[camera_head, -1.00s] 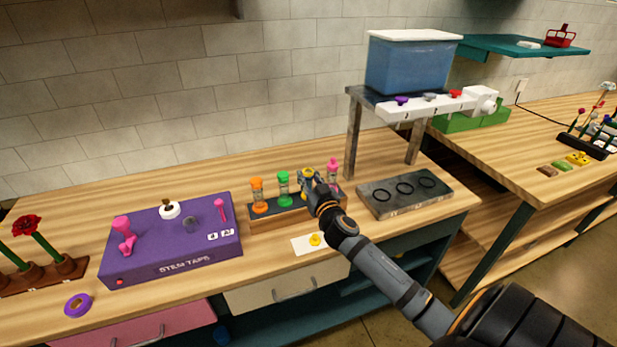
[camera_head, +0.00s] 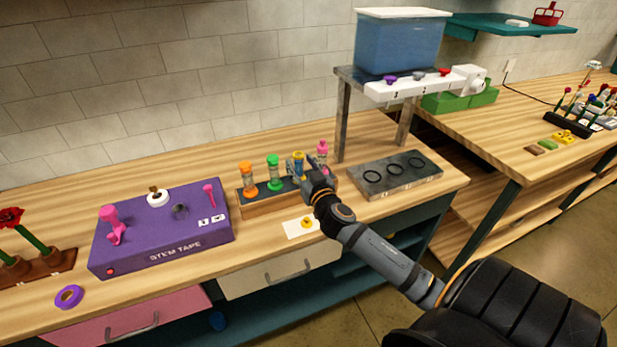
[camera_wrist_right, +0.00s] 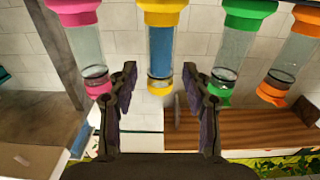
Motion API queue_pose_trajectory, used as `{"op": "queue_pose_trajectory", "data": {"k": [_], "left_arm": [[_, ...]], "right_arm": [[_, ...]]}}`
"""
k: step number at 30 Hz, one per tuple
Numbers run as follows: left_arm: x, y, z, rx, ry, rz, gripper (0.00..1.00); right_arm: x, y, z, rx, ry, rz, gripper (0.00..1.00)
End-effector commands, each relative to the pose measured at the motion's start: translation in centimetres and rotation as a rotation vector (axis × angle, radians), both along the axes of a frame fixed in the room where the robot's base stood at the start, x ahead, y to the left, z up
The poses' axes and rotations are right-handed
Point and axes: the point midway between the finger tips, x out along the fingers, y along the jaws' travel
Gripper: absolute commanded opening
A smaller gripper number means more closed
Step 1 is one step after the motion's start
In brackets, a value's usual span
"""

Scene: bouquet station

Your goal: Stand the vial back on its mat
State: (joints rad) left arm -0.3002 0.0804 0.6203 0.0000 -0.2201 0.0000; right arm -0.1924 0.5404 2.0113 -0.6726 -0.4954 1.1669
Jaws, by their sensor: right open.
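The vial with yellow ends (camera_head: 298,165) stands upright in a row with an orange vial (camera_head: 248,180), a green vial (camera_head: 274,172) and a pink vial (camera_head: 322,155) at the wooden rack (camera_head: 262,206). My right gripper (camera_head: 307,180) is just in front of the yellow vial. In the right wrist view the right gripper (camera_wrist_right: 160,88) is open, its fingers either side of the yellow vial (camera_wrist_right: 160,45), not closed on it. A white card-like mat (camera_head: 292,232) with a small yellow shape lies in front of the rack. My left gripper is out of view.
A purple stem tape box (camera_head: 165,240) stands left of the rack, with a purple tape ring (camera_head: 69,297) before it. A grey slab with dark rings (camera_head: 395,187) lies to the right, by a metal stand carrying a blue tank (camera_head: 400,45).

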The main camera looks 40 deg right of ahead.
Motion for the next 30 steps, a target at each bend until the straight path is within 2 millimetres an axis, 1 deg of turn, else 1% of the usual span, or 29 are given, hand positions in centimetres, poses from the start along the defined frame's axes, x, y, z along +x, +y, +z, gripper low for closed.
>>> {"op": "queue_pose_trajectory", "data": {"k": [1,4,6,8,9,12,17,30], "left_arm": [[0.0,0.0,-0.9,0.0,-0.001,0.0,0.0],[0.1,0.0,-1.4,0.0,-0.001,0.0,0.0],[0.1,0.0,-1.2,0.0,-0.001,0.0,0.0],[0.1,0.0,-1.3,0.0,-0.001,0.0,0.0],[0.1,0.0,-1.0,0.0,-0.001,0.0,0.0],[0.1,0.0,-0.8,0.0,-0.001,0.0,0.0],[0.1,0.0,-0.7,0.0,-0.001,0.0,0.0],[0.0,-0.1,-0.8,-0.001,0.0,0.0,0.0]], "right_arm": [[-1.3,0.4,-0.6,-0.006,0.004,0.005,0.49],[-3.9,1.1,-0.5,-0.005,0.003,0.008,0.49],[-5.5,1.4,-0.3,-0.008,0.007,0.005,0.49],[-6.7,1.8,-0.2,-0.005,0.004,0.006,0.49],[-7.3,1.9,-0.1,-0.004,0.005,0.004,0.49],[-8.5,2.1,0.0,-0.003,0.003,0.002,0.49],[-9.3,2.3,0.0,0.002,0.0,0.002,0.49],[-9.3,2.3,0.0,0.002,-0.001,0.001,0.49]]}}
